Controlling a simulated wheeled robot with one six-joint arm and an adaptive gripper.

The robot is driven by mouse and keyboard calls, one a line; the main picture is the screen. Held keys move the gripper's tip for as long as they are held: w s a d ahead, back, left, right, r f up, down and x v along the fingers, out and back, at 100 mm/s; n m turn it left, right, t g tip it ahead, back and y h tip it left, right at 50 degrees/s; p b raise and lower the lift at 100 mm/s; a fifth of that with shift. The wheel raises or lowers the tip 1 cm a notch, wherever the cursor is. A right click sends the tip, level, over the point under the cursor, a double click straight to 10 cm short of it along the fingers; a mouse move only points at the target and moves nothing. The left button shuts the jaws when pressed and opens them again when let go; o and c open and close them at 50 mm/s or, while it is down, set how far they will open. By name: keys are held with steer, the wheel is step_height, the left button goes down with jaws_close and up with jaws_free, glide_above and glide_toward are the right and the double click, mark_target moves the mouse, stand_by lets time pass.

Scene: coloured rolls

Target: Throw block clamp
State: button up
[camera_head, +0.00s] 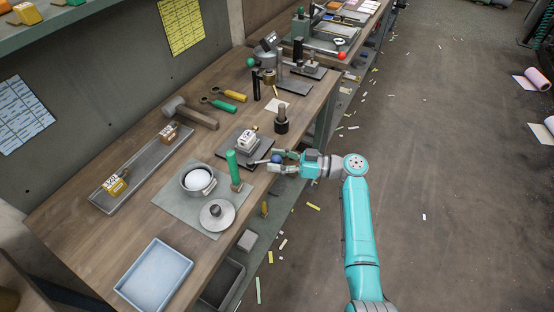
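A clamp fixture with a pale, stepped block (247,139) stands on a dark base plate (232,155) near the table's front edge. My gripper (281,162) comes in from the right, level with this knob. Its two fingers are apart, one on the far side and one on the near side of the knob. I cannot tell whether they touch it. The fingers and knob overlap in this view, and the clamp's inner parts are too small to read.
A dark post (281,122) stands behind my gripper. A hammer (191,113) lies at the back. A blue tray (154,275) sits at the near end.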

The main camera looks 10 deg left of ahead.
jaws_close()
steer(key=shift+w+a+n+g, duration=0.15)
steer(key=shift+w+n+g, duration=0.45)
steer(key=shift+g, duration=0.5)
steer(key=shift+s, duration=0.1)
steer(key=shift+o, duration=1.5)
jaws_free()
steer(key=w+d, duration=0.1)
steer(key=d, duration=1.1)
steer(key=shift+w, duration=0.2)
